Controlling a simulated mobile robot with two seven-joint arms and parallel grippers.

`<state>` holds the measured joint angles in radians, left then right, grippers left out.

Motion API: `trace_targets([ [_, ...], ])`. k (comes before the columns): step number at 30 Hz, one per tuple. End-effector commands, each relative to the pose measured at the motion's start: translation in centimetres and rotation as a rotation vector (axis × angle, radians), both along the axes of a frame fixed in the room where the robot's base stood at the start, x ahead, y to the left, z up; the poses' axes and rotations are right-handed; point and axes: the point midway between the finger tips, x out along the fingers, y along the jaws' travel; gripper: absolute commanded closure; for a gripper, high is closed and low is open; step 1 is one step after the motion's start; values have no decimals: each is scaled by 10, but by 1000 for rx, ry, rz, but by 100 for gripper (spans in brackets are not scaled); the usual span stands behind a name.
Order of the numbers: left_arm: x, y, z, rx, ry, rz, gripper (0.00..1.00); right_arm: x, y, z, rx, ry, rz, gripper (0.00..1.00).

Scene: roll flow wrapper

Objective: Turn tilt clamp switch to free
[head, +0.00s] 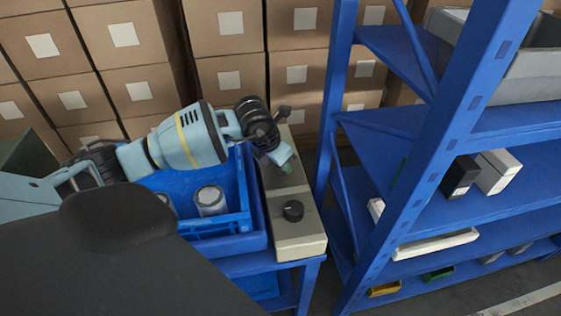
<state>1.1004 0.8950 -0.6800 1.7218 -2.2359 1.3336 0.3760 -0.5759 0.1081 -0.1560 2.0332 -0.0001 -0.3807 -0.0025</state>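A beige control box (300,240) stands on the right end of a blue stand. A black round knob (292,210), probably a rotary switch, sits on its near part. I cannot read its label or setting. A dark knob-like part (282,113) shows near the box's far end. My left arm reaches in from the left over the blue crate. My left gripper (287,164) is over the middle of the box, beyond the black knob and apart from it. My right gripper is not in view.
A blue crate (232,222) beside the box holds white rolls (210,200). A blue shelf rack (425,135) with small boxes and bins stands close on the right. Stacked cartons (225,25) line the back. The space above the near end of the box is clear.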

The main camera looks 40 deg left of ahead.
Motion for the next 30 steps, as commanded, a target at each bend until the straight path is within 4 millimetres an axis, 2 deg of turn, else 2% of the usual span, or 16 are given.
trace_targets([
  [1, 0, 0, 1, 1, 0, 1, 94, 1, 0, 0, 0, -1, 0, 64],
  [2, 0, 1, 1, 1, 0, 1, 68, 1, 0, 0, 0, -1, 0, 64],
  [6, 0, 0, 1, 1, 0, 0, 50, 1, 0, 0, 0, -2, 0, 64],
  [17, -1, 1, 4, 1, -1, 0, 49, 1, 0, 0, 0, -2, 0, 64],
  [30, -24, 5, 61, 1, -2, -1, 49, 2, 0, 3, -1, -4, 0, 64],
])
